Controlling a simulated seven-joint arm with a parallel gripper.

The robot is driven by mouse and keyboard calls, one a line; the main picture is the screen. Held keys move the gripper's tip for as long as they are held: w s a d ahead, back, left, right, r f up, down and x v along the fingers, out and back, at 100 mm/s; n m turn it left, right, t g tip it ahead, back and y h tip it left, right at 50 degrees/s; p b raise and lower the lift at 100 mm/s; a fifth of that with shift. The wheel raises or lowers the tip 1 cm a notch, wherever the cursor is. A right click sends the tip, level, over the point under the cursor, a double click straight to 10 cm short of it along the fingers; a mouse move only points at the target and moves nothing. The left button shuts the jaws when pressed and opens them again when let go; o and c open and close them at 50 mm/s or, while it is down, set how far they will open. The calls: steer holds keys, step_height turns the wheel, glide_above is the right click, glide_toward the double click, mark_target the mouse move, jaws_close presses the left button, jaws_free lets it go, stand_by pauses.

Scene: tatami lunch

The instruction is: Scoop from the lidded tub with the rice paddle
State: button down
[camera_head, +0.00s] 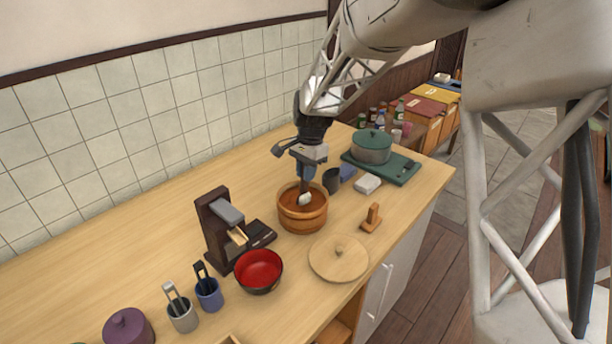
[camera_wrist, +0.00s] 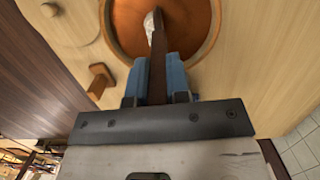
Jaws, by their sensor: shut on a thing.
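The round wooden tub (camera_head: 302,221) stands uncovered on the counter. Its lid (camera_head: 338,258), with a small knob, lies flat on the counter in front of it. My gripper (camera_head: 306,173) is above the tub, pointing down, with its blue fingers shut on the dark brown rice paddle (camera_wrist: 158,50). The paddle's lower end is inside the tub's opening. A white lump (camera_head: 304,199), perhaps rice, shows at the paddle's tip; it also shows in the wrist view (camera_wrist: 150,22). I cannot tell whether the paddle touches the tub's floor.
A red bowl (camera_head: 258,269) and a dark wooden stand (camera_head: 216,232) are left of the tub. A small wooden rest (camera_head: 372,218) is to its right. Dark cups (camera_head: 332,180), a white block (camera_head: 367,184) and a green pot (camera_head: 373,147) stand behind right. The back left counter is clear.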

steer(key=shift+r, duration=3.95)
